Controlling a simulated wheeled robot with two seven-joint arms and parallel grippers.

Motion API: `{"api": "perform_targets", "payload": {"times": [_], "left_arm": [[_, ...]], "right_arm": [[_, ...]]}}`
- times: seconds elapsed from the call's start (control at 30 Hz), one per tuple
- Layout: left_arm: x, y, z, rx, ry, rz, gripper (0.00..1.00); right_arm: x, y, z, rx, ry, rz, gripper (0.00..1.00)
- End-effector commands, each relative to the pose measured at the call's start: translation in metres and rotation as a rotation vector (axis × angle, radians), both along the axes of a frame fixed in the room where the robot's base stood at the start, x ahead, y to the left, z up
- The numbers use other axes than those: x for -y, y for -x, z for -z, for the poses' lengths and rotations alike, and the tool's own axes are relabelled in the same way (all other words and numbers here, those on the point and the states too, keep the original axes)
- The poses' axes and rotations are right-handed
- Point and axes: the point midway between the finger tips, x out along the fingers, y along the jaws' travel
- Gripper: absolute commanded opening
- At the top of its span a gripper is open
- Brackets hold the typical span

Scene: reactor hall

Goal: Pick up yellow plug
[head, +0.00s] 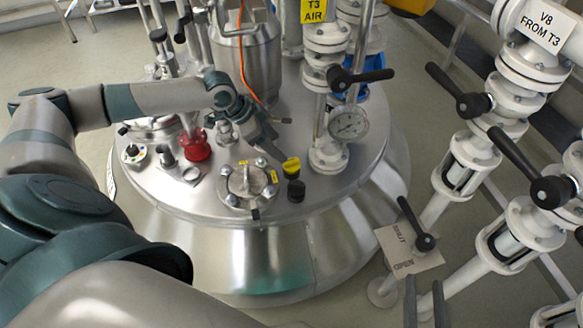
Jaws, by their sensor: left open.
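The yellow plug (291,164) stands on the round steel vessel lid (330,185), right of a small clamped hatch. A black fitting (296,191) sits close below it in the picture; I cannot tell whether the two touch. My left gripper (277,139) reaches over the lid from the left. It is open, with its fingers just above and left of the plug in the picture; no grip on the plug shows.
A pressure gauge (348,124) and a white valve pipe with a black handle stand right of the plug. A red fitting (195,146) and the clamped hatch (246,186) are to the left. White valve pipes (480,150) with black handles fill the right side.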

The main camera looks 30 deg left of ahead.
Motion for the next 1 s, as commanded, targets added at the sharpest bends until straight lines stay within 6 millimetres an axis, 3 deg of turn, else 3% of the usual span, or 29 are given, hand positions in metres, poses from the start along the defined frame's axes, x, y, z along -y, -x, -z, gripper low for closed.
{"api": "perform_targets", "payload": {"times": [0.1, 0.3, 0.77, 1.0], "left_arm": [[0.007, -0.008, 0.019, 0.0, 0.002, 0.0, 0.63], [0.013, -0.015, 0.035, 0.0, 0.0, 0.0, 0.63], [0.014, -0.017, 0.038, 0.0, 0.0, 0.0, 0.63], [0.022, -0.02, 0.052, 0.0, 0.001, -0.001, 0.63]], "right_arm": [[-0.003, 0.0, -0.013, 0.079, -0.023, 0.001, 0.34], [-0.006, 0.002, -0.031, 0.165, -0.052, 0.003, 0.34], [-0.006, 0.002, -0.035, 0.184, -0.058, 0.004, 0.34], [-0.008, 0.006, -0.048, 0.263, -0.084, 0.004, 0.34]]}}
